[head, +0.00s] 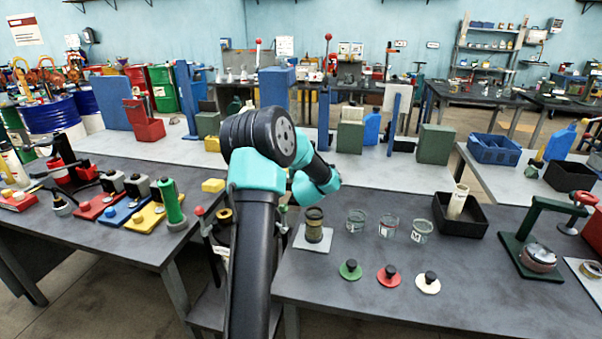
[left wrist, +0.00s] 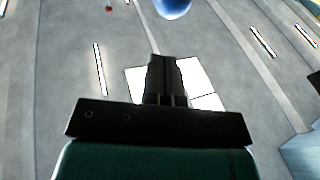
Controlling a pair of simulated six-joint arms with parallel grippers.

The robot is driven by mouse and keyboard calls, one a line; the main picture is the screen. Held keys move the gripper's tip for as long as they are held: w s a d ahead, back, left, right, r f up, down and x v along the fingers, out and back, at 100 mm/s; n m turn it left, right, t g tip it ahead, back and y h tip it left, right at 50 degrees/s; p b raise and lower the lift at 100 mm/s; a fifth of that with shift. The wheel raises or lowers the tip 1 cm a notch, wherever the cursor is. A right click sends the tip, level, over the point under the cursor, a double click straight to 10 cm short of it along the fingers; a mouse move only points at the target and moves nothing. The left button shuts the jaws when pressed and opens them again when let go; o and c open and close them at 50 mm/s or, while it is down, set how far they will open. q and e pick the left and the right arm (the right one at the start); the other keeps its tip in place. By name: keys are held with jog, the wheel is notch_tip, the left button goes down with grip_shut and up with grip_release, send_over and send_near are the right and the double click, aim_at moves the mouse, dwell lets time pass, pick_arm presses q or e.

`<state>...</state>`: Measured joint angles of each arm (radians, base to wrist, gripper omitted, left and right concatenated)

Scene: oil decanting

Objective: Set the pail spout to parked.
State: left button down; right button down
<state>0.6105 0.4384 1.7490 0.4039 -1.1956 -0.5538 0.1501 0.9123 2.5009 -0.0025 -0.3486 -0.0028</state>
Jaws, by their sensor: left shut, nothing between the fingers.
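No pail with a clear spout can be made out in the head view. A small brass-coloured vessel with a dark top (head: 314,225) stands upright on a pale square plate (head: 312,244) on the front bench. One black and turquoise arm of mine rises in the middle of the head view, and its gripper does not show there. In the left wrist view my left gripper (left wrist: 167,62) is shut and empty, against a grey surface with bright strips. No task object shows beside its fingers. My right gripper is not in view.
Three clear beakers (head: 388,226) stand right of the vessel, behind green (head: 350,270), red (head: 388,274) and white (head: 428,284) knobbed discs. A black bin (head: 480,219) and a green stand (head: 522,250) are farther right.

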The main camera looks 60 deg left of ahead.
pick_arm(q)
jog(key=s+r+v, duration=0.1)
jog(key=r+v, duration=0.1)
jog(key=v, duration=1)
jog(key=shift+s+r, duration=0.15)
jog(key=shift+r, duration=0.45)
jog(key=w+a+f, duration=0.1)
jog(key=w+a, duration=0.7)
jog(key=a, duration=0.5)
jog(key=shift+w+f, duration=0.25)
jog(key=shift+w, duration=0.1)
